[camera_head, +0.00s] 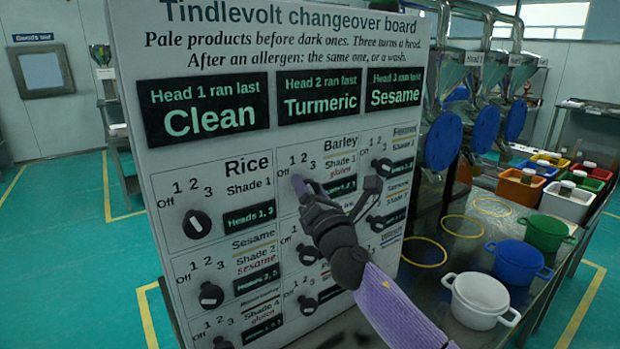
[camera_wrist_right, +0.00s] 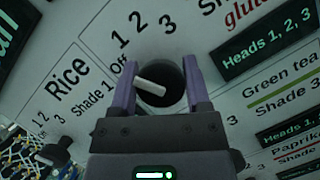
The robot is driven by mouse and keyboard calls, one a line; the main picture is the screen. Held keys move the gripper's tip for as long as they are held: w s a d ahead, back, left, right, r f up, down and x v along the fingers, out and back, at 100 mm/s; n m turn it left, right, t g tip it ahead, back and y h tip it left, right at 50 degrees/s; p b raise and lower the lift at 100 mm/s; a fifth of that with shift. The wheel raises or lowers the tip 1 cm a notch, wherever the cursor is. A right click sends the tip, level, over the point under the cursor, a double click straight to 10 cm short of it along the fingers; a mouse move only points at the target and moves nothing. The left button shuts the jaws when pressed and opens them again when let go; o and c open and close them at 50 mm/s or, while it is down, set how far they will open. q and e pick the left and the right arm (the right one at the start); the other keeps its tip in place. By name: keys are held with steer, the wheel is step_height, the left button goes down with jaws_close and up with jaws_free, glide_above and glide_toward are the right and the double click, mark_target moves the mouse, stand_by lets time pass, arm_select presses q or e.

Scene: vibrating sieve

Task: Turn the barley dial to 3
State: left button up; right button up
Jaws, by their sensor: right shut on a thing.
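The barley dial (camera_wrist_right: 172,78) is a dark round knob with a white pointer bar. In the right wrist view the bar's outer end lies on the Off side of the scale, which reads Off, 1, 2, 3. My right gripper (camera_wrist_right: 160,84) has one purple finger on each side of the knob and is shut on it. In the head view my right gripper (camera_head: 306,190) reaches the Barley field of the white board (camera_head: 265,160) and hides most of the dial. My left gripper is not in view.
The rice dial (camera_head: 196,224) is left of the barley dial, and several other dials are below and to the right. Right of the board, a table holds a white pot (camera_head: 480,298), a blue pot (camera_head: 515,262) and a green pot (camera_head: 545,232).

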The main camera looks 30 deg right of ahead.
steer(key=m+h+p, duration=0.1)
steer(key=m+p, duration=0.1)
steer(key=m, duration=0.1)
steer(key=m+g+h+p, duration=0.1)
steer(key=m, duration=0.2)
steer(key=shift+d+r+g+p, duration=0.1)
steer(key=shift+r+g+p, duration=0.1)
steer(key=shift+g+p, duration=0.15)
steer(key=m+g+p, duration=0.1)
steer(key=m+p, duration=0.2)
steer(key=m+g+p, duration=0.1)
steer(key=m+p, duration=0.2)
steer(key=m+g+p, duration=0.1)
steer(key=m+p, duration=0.2)
steer(key=p, duration=0.1)
steer(key=shift+f+m+g+h, duration=0.2)
steer(key=shift+m+g+h, duration=0.1)
steer(key=shift+m+g, duration=0.1)
steer(key=shift+f+m+g+p, duration=0.1)
steer(key=shift+m+g+p, duration=0.15)
steer(key=shift+m+p, duration=0.6)
steer(key=shift+f+m+y+p, duration=0.1)
steer(key=shift+m+y+p, duration=0.25)
steer(key=shift+y+p, duration=0.2)
steer(key=shift+f+g, duration=0.1)
steer(key=shift+g, duration=0.2)
steer(key=o, duration=1.3)
